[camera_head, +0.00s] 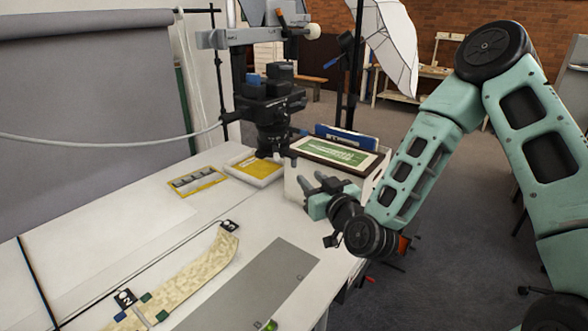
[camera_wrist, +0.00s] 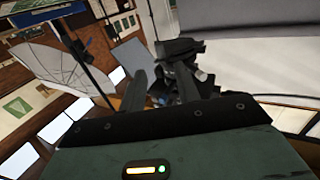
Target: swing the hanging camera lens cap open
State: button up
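The black camera (camera_head: 270,100) hangs lens-down from a stand arm above the white table. A dark, flat piece (camera_head: 268,154) at the lens's lower end may be the lens cap; its edges and hinge are too small to make out. The camera also shows in the wrist view (camera_wrist: 178,50), beyond my fingers, with the lens area partly hidden by the right finger. My gripper (camera_head: 313,181) is to the right of the lens and a little lower, apart from it. Its two fingers stand apart with nothing between them, as the wrist view (camera_wrist: 159,74) also shows.
A box with a green-and-white framed picture (camera_head: 335,153) stands behind my gripper. A yellow-and-white box (camera_head: 254,168) lies under the camera, with a yellow-framed strip (camera_head: 198,181) to its left. A light stand and umbrella (camera_head: 388,45) are behind. The table's front is mostly flat.

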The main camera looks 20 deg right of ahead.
aim_at(295, 163)
jog(key=w+p, duration=0.1)
jog(key=w, duration=0.2)
jog(key=w+a+p, duration=0.1)
jog(key=w, duration=0.2)
jog(key=w+p, duration=0.1)
jog(key=w, duration=0.1)
jog(key=shift+w+a+r, duration=0.2)
jog(key=shift+w, duration=0.2)
jog(key=shift+w+a+f+p, duration=0.1)
jog(key=shift+w+p, duration=0.3)
jog(key=shift+w, duration=0.2)
grip_shut()
